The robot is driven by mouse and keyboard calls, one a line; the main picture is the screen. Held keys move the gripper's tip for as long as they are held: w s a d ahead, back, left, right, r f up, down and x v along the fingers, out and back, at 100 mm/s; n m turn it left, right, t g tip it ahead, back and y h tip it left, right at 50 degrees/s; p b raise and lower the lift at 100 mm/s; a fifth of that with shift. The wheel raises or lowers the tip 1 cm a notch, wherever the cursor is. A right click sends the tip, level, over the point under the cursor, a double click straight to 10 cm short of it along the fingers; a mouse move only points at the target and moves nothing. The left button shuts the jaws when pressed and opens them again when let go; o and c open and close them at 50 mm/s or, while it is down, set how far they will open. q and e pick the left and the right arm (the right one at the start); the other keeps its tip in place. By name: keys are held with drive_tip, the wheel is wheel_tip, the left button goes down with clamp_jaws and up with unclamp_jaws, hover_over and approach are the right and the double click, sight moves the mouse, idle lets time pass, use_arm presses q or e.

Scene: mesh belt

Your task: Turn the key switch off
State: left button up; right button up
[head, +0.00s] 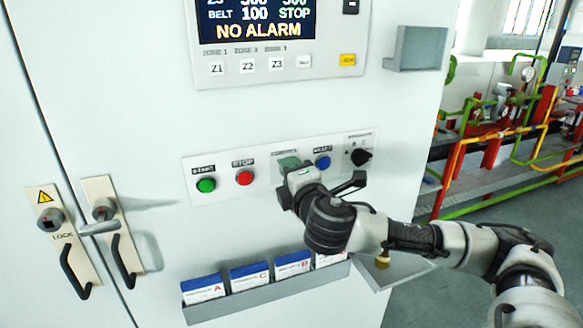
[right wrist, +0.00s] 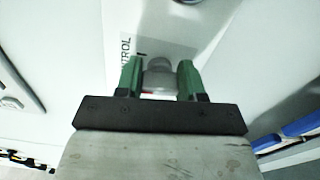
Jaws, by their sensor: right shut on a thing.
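The key switch (right wrist: 159,72) shows in the right wrist view as a grey round piece beside a label (right wrist: 126,48) whose readable letters end in "TROL". My right gripper (right wrist: 159,78) is shut on it, with one green finger on each side. In the head view my right gripper (head: 289,164) is at the button panel (head: 217,165), between the red STOP button (head: 245,178) and the blue reset button (head: 322,162). The gripper hides the key switch there, and I cannot tell which way the key points. My left gripper is in neither view.
A green start button (head: 206,185) and a black selector knob (head: 361,157) share the panel. Above is a display (head: 258,22) reading NO ALARM. Below is a rack (head: 262,299) of cards. Cabinet handles (head: 126,260) stand out at the left. A grey box (head: 417,48) juts out upper right.

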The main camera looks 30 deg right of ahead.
drive_tip(key=shift+n+p, duration=1.15)
drive_tip(key=shift+n, duration=0.95)
drive_tip(key=o, duration=0.9)
drive_tip(key=shift+s, duration=0.1)
